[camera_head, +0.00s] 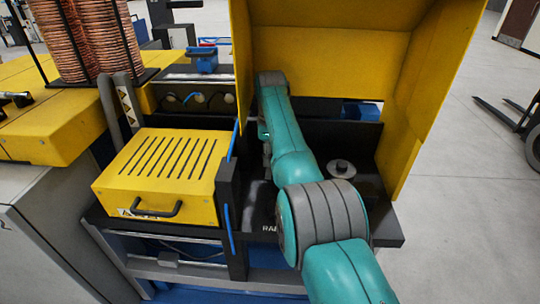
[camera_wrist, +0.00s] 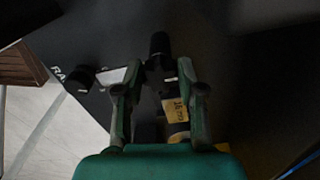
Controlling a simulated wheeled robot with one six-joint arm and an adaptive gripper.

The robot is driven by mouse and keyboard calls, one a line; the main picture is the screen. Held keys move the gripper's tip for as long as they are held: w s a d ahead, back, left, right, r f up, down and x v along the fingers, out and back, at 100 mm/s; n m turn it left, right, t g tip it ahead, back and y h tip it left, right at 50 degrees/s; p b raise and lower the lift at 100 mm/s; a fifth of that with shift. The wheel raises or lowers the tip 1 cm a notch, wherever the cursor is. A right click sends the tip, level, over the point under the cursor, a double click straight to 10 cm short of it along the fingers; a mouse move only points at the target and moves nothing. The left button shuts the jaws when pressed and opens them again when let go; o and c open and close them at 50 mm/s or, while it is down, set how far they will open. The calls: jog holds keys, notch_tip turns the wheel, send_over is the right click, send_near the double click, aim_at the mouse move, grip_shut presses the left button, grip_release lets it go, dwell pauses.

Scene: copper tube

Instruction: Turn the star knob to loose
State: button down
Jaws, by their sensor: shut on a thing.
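In the wrist view my gripper (camera_wrist: 159,66) has its two fingers on either side of a dark knob (camera_wrist: 160,44), which I take for the star knob. It is shut on this knob at the fingertips. The knob's star shape and its turn angle are too dark to make out.
A second dark knob (camera_wrist: 82,79) stands left of the fingers. A yellow lettered plate (camera_wrist: 176,108) lies between them. The yellow hood (camera_head: 320,65) encloses the back and right of the black bench. A grey disc (camera_head: 341,169) stands right of my arm, a yellow slotted box (camera_head: 160,195) left.

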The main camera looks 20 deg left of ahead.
jog(key=shift+s+f, duration=0.1)
jog(key=shift+f, duration=0.15)
jog(key=c, duration=0.7)
grip_release()
jog(key=shift+r, duration=0.1)
notch_tip(320, 180, up, 12)
dwell(0.4)
